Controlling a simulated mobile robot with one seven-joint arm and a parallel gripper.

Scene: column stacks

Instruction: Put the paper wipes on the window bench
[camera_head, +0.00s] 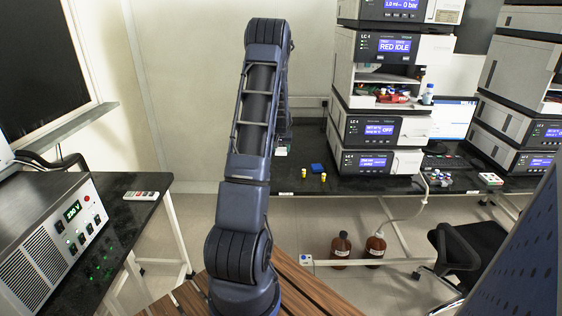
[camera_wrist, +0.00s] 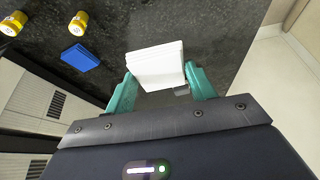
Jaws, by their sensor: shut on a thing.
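In the wrist view, a stack of white paper wipes (camera_wrist: 156,65) sits between the green fingers of my gripper (camera_wrist: 160,88). My gripper is shut on the wipes, over a dark speckled bench top (camera_wrist: 215,25). I cannot tell whether the wipes touch the bench. The dark bench (camera_head: 300,181) with the instrument stacks stands at the back. A black bench (camera_head: 125,205) stands at the left below the dark window (camera_head: 40,60).
A blue block (camera_wrist: 81,57) and two yellow-lidded vials (camera_wrist: 78,23) stand on the bench beside the gripper. Instrument stacks (camera_head: 380,130) rise on the back bench. A power supply (camera_head: 50,240) and a small box (camera_head: 141,195) occupy the left bench. A chair (camera_head: 470,250) stands at right.

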